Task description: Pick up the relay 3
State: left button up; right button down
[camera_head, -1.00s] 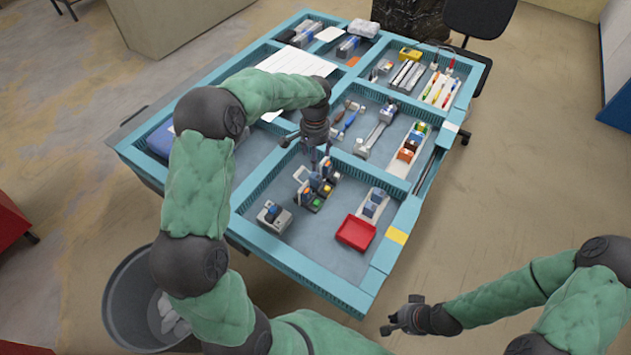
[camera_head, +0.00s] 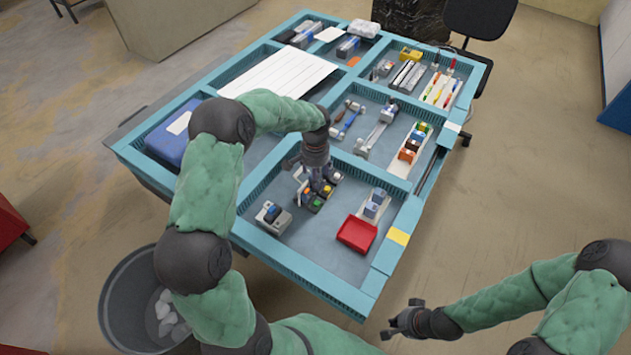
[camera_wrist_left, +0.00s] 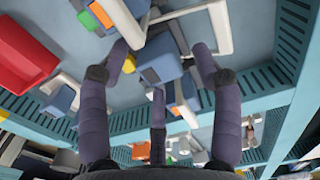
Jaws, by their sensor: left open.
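A cluster of relay modules with coloured tops (camera_head: 312,200) stands in the near middle compartment of the blue tray table. I cannot read which one is relay 3. My left gripper (camera_head: 318,185) is down at the cluster and partly hides it.
A red tray (camera_head: 356,234) and blue-grey blocks on a strip (camera_head: 376,203) lie to the right of the cluster. A grey module (camera_head: 272,216) stands to its left. Teal dividers (camera_head: 345,163) wall the compartment.

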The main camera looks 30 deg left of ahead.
pick_arm(q)
jog(key=shift+f, duration=0.95)
grip_shut()
jog(key=shift+r, duration=0.2)
